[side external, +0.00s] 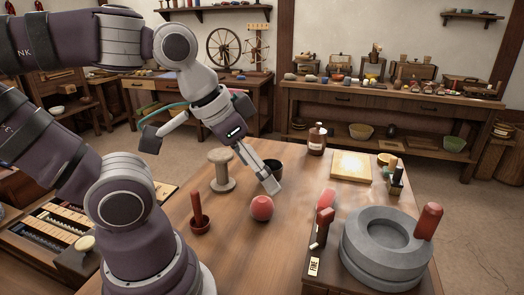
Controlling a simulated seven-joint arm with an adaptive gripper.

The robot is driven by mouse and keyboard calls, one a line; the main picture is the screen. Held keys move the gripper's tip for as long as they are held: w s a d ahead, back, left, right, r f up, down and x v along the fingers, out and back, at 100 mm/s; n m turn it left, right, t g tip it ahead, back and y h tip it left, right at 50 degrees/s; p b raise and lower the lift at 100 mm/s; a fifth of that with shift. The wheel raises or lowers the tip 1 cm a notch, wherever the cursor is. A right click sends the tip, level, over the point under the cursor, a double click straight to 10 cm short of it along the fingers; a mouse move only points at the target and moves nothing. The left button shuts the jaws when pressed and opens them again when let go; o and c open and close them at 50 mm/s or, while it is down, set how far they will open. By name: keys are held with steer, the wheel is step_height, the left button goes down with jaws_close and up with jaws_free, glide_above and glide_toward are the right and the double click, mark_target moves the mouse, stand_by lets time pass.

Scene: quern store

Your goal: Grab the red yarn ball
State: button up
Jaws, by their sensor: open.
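The red yarn ball (261,208) sits on the wooden table near the middle of the side external view. My gripper (268,185) is just above it and a little to its right, pointing down. The gripper is open and holds nothing. The top of the ball is close under the fingers; I cannot tell whether they touch it.
A red-handled piece in a dish (199,217) is left of the ball. A grey stone quern (385,248) stands at right. A brown jar (317,139) stands farther back.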

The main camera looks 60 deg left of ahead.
steer(key=shift+o, duration=0.9)
